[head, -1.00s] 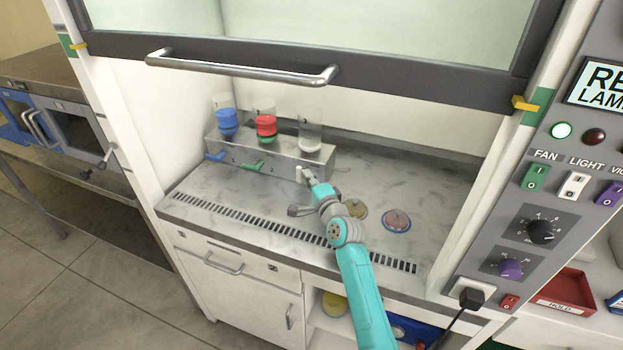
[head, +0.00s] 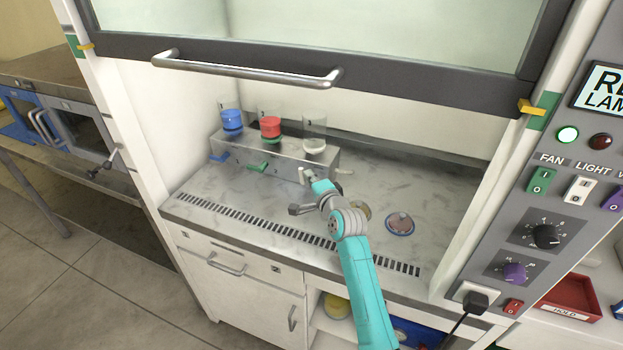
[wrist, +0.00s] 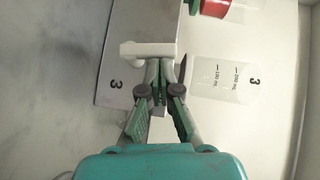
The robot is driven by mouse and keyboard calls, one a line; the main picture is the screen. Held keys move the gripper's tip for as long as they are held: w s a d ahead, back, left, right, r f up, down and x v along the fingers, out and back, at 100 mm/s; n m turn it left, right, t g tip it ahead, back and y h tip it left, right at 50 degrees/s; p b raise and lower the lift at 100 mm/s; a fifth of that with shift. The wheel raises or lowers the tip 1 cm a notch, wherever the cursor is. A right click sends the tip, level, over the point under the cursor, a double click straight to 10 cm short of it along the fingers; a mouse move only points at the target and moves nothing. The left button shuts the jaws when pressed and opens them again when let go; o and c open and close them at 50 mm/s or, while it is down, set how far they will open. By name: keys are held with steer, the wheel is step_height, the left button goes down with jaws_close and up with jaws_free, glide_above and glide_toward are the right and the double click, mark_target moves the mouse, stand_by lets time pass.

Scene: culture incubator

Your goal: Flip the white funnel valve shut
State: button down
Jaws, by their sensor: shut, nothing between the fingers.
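The white funnel (head: 314,146) stands rightmost in the metal block, in a clear cylinder. Its white valve handle (wrist: 148,49) lies as a bar across the block's front in the wrist view; in the head view it is small at the block's front right (head: 303,175). My gripper (wrist: 162,68) is shut and empty, its fingertips right up against the handle's edge or just beside it; I cannot tell whether they touch. In the head view my gripper (head: 311,180) partly hides the valve.
The metal block (head: 285,163) also holds blue (head: 232,120) and red (head: 270,127) funnels, with blue (head: 218,158) and green (head: 258,167) handles. Round dishes (head: 399,224) lie at right. The raised sash bar (head: 245,70) hangs above. The left worktop is clear.

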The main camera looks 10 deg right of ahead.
mark_target(300, 171)
steer(key=shift+w+a+r+n+g+h, duration=0.25)
steer(key=shift+a+n+g+h, duration=0.05)
steer(key=shift+n+g, duration=0.25)
steer(key=shift+w+a+r+n+g+h, duration=0.2)
steer(key=shift+a+r+n+g+h, duration=0.1)
steer(key=shift+n+g, duration=0.2)
steer(key=shift+w+a+n+g+h, duration=0.2)
steer(key=shift+a+n+g+h, duration=0.2)
steer(key=shift+g, duration=0.25)
steer(key=shift+w+a+n+g+h, duration=0.2)
steer(key=shift+n+g+h, duration=0.1)
steer(key=shift+n+g, duration=0.25)
steer(key=n+g+h, duration=0.1)
steer(key=w+a+g+h, duration=0.1)
steer(key=shift+a+f+n+g+h, duration=0.1)
steer(key=shift+a+n+g+h, duration=0.2)
steer(key=shift+n, duration=0.1)
steer(key=shift+w+a+f+n+g+h, duration=0.1)
steer(key=shift+w+f+n+g+h, duration=0.1)
steer(key=shift+n+g+h, duration=0.15)
steer(key=shift+r, duration=0.1)
steer(key=shift+r, duration=0.7)
steer(key=shift+r, duration=0.1)
